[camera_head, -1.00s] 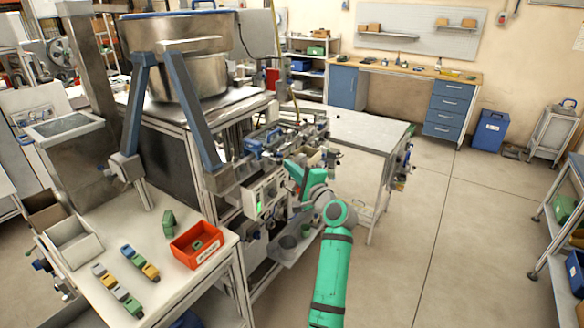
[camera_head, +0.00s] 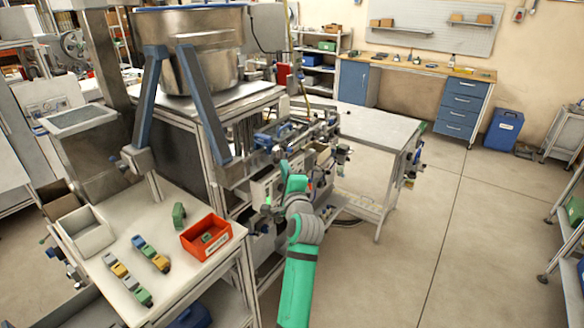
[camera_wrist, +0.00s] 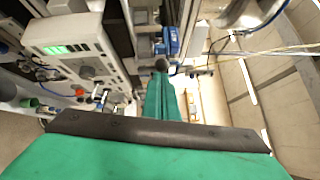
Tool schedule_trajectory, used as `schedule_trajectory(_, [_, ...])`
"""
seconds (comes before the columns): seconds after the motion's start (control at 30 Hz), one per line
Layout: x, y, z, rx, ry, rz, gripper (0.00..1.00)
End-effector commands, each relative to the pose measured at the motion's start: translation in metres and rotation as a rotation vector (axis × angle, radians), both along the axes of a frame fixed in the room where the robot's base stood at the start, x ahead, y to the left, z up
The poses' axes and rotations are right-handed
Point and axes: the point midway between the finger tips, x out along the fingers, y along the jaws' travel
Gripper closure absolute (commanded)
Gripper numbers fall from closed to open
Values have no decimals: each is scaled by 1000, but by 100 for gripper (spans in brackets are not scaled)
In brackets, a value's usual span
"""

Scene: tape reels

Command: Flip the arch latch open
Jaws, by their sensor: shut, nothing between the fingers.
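My gripper (camera_head: 285,168) reaches toward the assembly machine (camera_head: 262,180) in the head view, its fingers pointing up and away from me. In the wrist view its green fingers (camera_wrist: 162,68) lie together, shut and empty. Just beyond the tips is a blue fitting (camera_wrist: 172,40) on the machine. I cannot tell whether the tips touch it. I cannot pick out the arch latch for certain. In the head view my gripper and arm cover part of the machine's front, and the parts there are too small to tell apart.
A control box with a lit green display (camera_wrist: 60,49) sits left of the fingers. A red bin (camera_head: 207,237) and several small coloured blocks are on the white bench (camera_head: 185,272).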

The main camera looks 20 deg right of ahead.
Motion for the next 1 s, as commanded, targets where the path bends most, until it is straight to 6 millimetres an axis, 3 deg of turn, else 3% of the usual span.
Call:
schedule_trajectory(0.23, [2, 25, 0, 0, 1, 2, 100])
schedule_trajectory(0.57, [-1, 18, -2, -1, 1, -1, 100])
schedule_trajectory(0.8, [-22, -1, -9, 0, 1, 1, 100])
schedule_trajectory(1.0, [-54, 37, -11, -2, 1, 13, 100])
